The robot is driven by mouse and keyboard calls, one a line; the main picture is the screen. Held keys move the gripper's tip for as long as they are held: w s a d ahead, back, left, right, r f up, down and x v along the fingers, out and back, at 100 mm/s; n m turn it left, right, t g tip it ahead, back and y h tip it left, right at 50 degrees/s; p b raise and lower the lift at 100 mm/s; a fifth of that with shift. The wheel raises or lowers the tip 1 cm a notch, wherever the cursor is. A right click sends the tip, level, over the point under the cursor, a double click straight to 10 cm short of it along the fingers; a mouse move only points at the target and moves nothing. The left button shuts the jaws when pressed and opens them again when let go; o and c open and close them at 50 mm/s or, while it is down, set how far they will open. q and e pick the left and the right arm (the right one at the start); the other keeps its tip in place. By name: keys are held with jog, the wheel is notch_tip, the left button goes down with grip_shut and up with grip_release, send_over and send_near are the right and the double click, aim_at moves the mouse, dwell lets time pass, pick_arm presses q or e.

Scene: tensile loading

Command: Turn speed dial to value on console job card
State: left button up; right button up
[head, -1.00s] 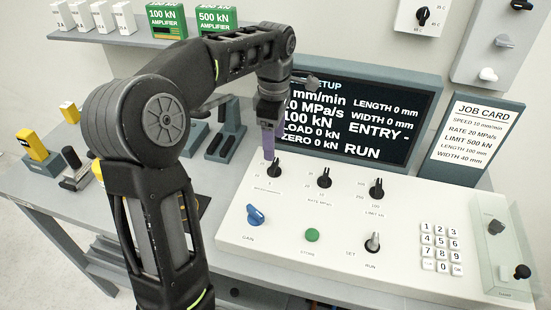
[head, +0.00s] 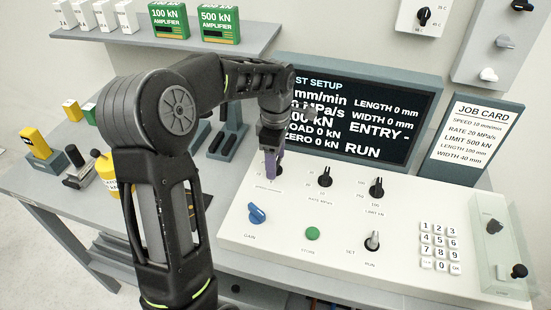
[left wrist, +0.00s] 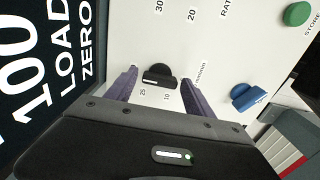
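The job card (head: 476,133) stands right of the screen and reads SPEED 10 mm/min. The black speed dial (left wrist: 158,77) shows in the left wrist view, with labels 25 and 10 beside it and a pale mark on its edge. My left gripper (head: 273,175) points down at the console (head: 300,228) over this dial and largely hides it in the head view. In the left wrist view its two purple fingers (left wrist: 160,80) are apart, one on each side of the dial. I cannot tell whether they touch it. My right gripper is not in view.
The rate dial (head: 325,176) and limit dial (head: 376,188) stand to the right. The blue gain knob (head: 257,213), green store button (head: 312,233) and set/run switch (head: 372,241) are nearer the front. The screen (head: 370,110) rises behind the console.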

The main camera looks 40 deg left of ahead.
pick_arm(q)
jog(key=c, duration=1.1)
jog(key=shift+c, duration=0.2)
jog(key=shift+m, duration=0.3)
jog(key=m+b, duration=0.1)
jog(key=m, duration=1)
jog(key=o, duration=1.4)
jog(key=shift+c, duration=0.2)
jog(key=shift+r, duration=0.15)
